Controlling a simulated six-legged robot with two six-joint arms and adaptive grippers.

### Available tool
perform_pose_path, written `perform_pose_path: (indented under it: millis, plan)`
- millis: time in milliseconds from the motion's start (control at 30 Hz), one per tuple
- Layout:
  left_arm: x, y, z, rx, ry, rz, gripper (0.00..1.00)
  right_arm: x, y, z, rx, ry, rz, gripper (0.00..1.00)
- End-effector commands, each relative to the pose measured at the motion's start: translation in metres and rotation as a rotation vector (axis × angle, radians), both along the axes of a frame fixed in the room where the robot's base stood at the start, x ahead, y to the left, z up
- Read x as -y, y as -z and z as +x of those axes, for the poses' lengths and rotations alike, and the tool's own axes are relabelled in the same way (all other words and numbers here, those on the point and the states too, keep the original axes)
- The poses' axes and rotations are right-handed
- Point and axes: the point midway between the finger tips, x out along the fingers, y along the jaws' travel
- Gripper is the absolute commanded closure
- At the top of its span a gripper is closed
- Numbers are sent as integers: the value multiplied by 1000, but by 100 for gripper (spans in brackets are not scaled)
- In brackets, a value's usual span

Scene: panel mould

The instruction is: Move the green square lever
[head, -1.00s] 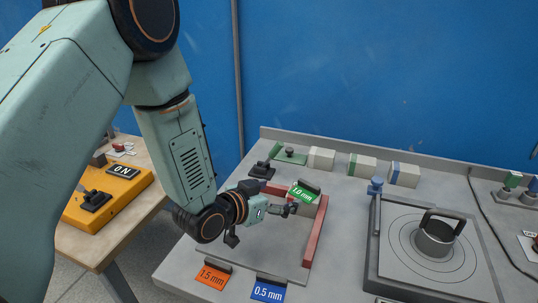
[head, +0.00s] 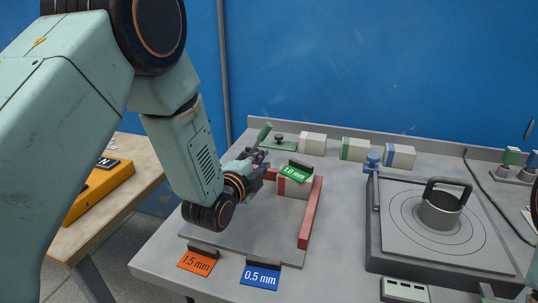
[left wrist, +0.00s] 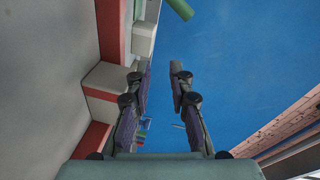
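A green lever handle (head: 264,132) rises at a slant from a clamp at the back left of the grey bench, beside a green base plate with a dark knob (head: 280,140). A green bar end (left wrist: 180,8) shows at the top of the left wrist view, beyond the fingertips. My left gripper (head: 262,156) is just in front of the lever's lower end; its fingers partly hide that area. In the left wrist view its fingers (left wrist: 160,66) stand apart with nothing between them. I cannot tell whether it touches the lever. My right gripper is not in view.
A red-edged mould frame (head: 311,212) with a green 1.0 mm tag (head: 295,172) lies beside my left gripper. Orange (head: 197,262) and blue (head: 261,277) tags are at the front. Pale blocks (head: 313,143) line the back.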

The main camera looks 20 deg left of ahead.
Motion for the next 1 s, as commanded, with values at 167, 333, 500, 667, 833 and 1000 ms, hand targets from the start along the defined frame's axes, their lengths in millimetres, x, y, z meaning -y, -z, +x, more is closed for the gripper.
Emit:
perform_pose_path:
  millis: [167,333,500,667,833,1000]
  plan:
    - [-7,14,16,96,-30,321,97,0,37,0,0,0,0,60]
    - [-13,17,26,154,-69,586,100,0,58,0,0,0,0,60]
    - [-16,16,30,176,-91,717,100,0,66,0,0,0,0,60]
    - [-18,14,35,180,-99,747,100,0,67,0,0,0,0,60]
    - [-19,14,56,181,-98,746,100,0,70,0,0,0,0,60]
    - [-20,14,81,181,-97,745,100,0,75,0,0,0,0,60]
